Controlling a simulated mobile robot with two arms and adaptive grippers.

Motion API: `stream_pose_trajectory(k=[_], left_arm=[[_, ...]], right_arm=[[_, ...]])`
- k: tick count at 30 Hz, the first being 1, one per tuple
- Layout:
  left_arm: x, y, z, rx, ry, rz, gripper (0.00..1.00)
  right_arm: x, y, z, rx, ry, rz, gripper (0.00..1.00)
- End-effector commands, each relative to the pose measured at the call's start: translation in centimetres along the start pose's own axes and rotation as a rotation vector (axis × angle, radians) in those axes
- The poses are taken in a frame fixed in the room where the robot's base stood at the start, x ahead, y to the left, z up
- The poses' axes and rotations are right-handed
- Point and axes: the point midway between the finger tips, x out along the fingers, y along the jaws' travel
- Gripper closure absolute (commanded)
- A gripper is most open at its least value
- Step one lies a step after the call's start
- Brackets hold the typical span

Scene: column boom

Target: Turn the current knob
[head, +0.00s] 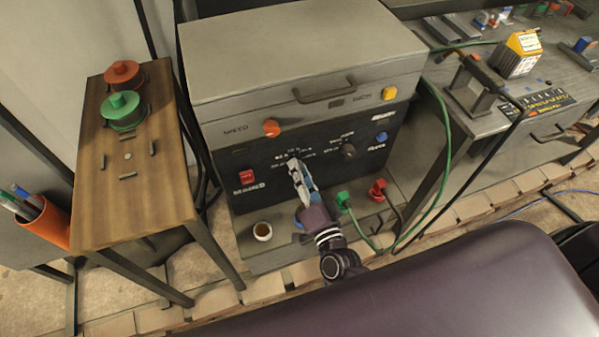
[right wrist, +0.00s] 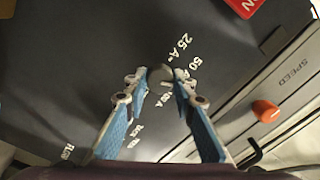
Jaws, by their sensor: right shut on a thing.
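The current knob (right wrist: 160,74) is a small dark round knob on the black front panel (head: 225,160) of the grey welding machine. White markings such as 25 A and 50 fan around it in the right wrist view. My right gripper (head: 297,168) reaches up to the panel and is shut on this knob, one blue-padded finger on each side. Both fingertips also show in the right wrist view (right wrist: 162,83). In the head view the gripper hides the knob. My left gripper is not in view.
A second dark knob (head: 348,150) sits to the right. An orange speed knob (head: 271,128) is above left, a red switch (head: 246,177) left. Green (head: 343,198) and red (head: 377,187) cable plugs and a small cup (head: 262,231) are below. A wooden table (head: 150,205) stands left.

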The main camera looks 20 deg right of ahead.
Motion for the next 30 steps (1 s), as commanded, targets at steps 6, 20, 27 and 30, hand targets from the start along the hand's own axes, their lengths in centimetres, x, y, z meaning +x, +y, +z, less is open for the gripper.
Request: stream_pose_trajectory(k=[6, 20, 27, 30], left_arm=[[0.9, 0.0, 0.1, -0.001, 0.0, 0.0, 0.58], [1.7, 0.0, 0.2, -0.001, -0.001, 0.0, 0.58], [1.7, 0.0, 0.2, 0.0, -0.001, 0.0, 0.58], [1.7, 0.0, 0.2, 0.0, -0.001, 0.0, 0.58]], right_arm=[[-0.1, 0.2, 0.1, 0.182, 0.004, 0.002, 1.0], [-0.1, 0.2, 0.1, 0.405, 0.009, 0.004, 1.0], [-0.1, 0.2, 0.1, 0.433, 0.009, 0.004, 1.0], [-0.1, 0.2, 0.1, 0.434, 0.009, 0.004, 1.0]])
